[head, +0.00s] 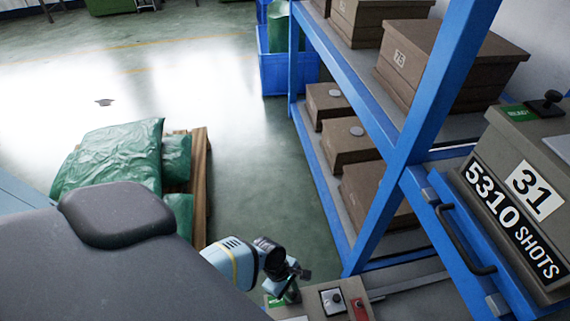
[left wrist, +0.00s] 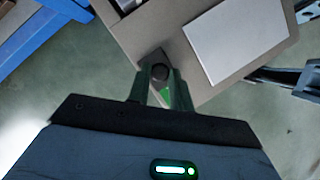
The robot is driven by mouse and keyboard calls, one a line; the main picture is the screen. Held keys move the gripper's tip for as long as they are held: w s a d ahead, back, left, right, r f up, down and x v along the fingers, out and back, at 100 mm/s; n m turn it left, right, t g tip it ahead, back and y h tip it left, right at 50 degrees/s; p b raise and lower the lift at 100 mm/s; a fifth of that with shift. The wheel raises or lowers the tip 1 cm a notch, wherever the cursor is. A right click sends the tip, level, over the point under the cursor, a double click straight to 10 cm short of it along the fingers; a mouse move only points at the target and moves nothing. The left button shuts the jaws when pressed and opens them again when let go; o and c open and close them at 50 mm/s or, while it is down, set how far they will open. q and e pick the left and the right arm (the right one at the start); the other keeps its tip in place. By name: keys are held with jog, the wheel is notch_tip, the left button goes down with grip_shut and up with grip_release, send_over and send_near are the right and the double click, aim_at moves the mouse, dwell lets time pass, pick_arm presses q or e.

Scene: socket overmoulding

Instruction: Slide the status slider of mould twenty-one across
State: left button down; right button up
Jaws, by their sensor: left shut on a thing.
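My left gripper (head: 293,284) is low in the middle of the head view, at the edge of a brown-grey box top (head: 317,300). In the left wrist view, the two fingers of my left gripper (left wrist: 163,85) are shut on a small dark knob (left wrist: 160,72), which I take for the slider knob. A green patch (left wrist: 166,96) shows between the fingers. The knob sits near a corner of a brown-grey mould top (left wrist: 195,75) with a pale plate (left wrist: 240,38). A green label (head: 275,301) shows beside the gripper. The number of this mould is not in sight.
Mould 31 (head: 510,200) stands at the right, with a green label and black knob on top. A blue rack (head: 400,170) holds brown boxes (head: 350,140). Green sacks (head: 120,160) lie on a pallet at left. In the left wrist view, dark hardware (left wrist: 290,78) shows at right, unclear what.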

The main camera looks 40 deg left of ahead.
pick_arm(q)
jog(key=c, duration=1.3)
grip_release()
jog(key=shift+o, duration=0.2)
jog(key=shift+a+r, duration=0.1)
jog(key=shift+r, duration=0.05)
jog(key=p+v, duration=0.3)
jog(key=v, duration=0.4)
jog(key=shift+r, duration=0.25)
jog(key=shift+a, duration=0.1)
